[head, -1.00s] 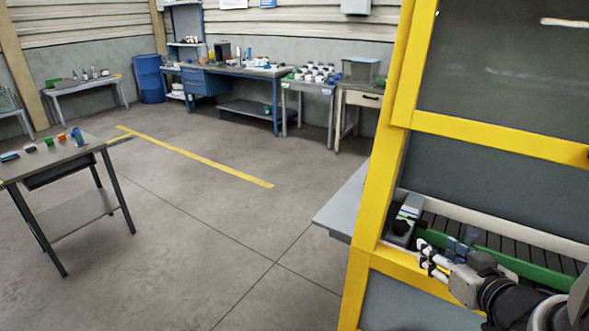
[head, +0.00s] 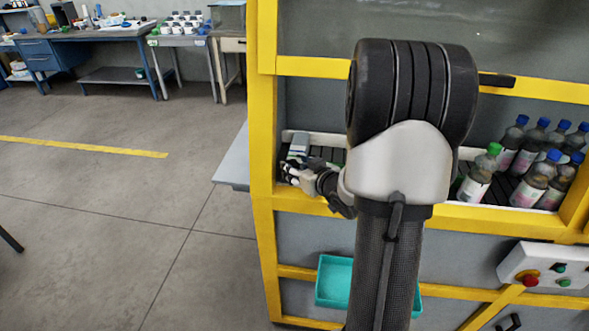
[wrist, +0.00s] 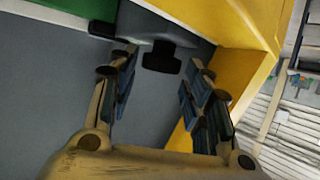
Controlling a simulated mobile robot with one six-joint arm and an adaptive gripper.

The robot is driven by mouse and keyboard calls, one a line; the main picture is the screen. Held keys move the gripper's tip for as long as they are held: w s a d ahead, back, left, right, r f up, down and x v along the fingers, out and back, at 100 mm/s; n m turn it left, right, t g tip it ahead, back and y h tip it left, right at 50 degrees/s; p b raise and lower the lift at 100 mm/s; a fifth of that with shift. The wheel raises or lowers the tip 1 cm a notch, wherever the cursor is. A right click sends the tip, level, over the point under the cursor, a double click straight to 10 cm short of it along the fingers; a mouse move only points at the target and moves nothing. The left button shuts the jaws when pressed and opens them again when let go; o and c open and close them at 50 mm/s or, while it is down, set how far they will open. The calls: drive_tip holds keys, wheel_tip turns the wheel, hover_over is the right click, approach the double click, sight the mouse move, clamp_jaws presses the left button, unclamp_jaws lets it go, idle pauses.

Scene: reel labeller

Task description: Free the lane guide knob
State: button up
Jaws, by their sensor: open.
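The lane guide knob (wrist: 162,57) is a black, T-shaped knob on a grey block (wrist: 152,22) in the upper middle of the wrist view. My gripper (wrist: 161,64) is open. Its two padded fingers lie to the left and right of the knob, with clear gaps on both sides. I cannot tell how deep the knob sits between the fingertips. In the head view my gripper (head: 291,171) is at the left end of the machine's lane, just below the grey block (head: 299,145). The knob cannot be made out there.
A yellow machine frame (head: 263,150) stands close beside the gripper. Several bottles (head: 480,172) stand in the lane at the right, partly behind my arm. A teal tray (head: 333,281) and a button panel (head: 546,268) are below.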

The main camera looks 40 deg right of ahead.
drive_tip(key=shift+x, duration=0.85)
drive_tip(key=c, duration=0.8)
drive_tip(key=shift+o, duration=0.2)
